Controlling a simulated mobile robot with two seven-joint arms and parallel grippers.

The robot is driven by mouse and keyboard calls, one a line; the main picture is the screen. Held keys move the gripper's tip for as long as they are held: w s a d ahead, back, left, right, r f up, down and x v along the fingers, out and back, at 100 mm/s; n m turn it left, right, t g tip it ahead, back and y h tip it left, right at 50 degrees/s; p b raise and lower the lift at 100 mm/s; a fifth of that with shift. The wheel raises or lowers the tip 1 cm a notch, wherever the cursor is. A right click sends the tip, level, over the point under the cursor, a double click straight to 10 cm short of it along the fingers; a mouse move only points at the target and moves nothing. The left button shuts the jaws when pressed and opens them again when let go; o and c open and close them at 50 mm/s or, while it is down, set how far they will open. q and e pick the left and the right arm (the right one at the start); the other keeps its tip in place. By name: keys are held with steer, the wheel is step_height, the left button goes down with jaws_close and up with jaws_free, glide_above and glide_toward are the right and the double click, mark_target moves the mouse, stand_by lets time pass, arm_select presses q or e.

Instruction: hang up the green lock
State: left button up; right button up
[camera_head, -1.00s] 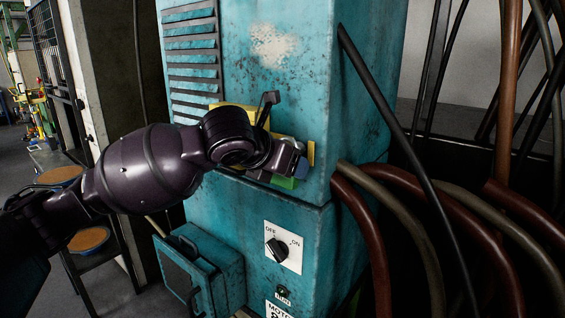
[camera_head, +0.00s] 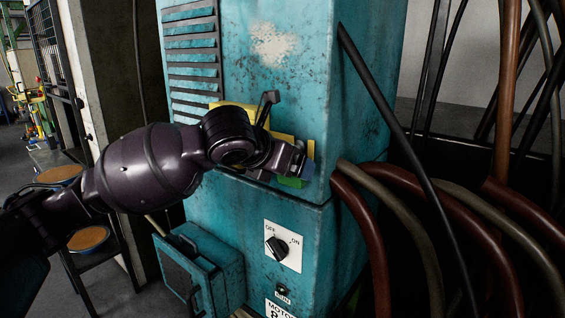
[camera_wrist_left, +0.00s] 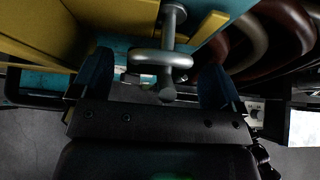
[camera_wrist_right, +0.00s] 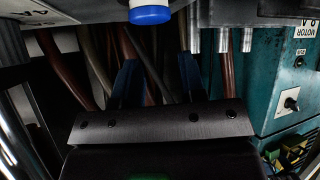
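The green lock (camera_head: 291,182) shows in the head view as a small green patch just below my left gripper (camera_head: 294,164), in front of the yellow board (camera_head: 238,105). Most of it is hidden by the gripper. In the left wrist view a silver shackle (camera_wrist_left: 148,57) lies at a metal peg (camera_wrist_left: 173,18) with a rounded tip. It appears to be around the peg. My left gripper there (camera_wrist_left: 157,82) is open, its blue fingers apart on either side of the shackle. My right gripper (camera_wrist_right: 156,75) is open and empty, seen only in the right wrist view.
The board is on a teal cabinet (camera_head: 275,85). Thick cables (camera_head: 365,230) crowd the right side. A blue-tipped part (camera_wrist_right: 150,14) and metal rods hang above my right gripper.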

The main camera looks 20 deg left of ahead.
arm_select(q)
steer(key=shift+s+f, duration=0.1)
steer(key=shift+f, duration=0.6)
arm_select(e)
steer(key=shift+f, duration=0.1)
steer(key=shift+w+d+f, duration=0.15)
steer(key=shift+w+f, duration=0.15)
steer(key=shift+w, duration=0.1)
arm_select(q)
steer(key=r+b+v, duration=0.1)
steer(key=v, duration=1)
steer(key=shift+w+r, duration=0.15)
steer(key=shift+w, duration=0.05)
arm_select(e)
steer(key=shift+w, duration=0.15)
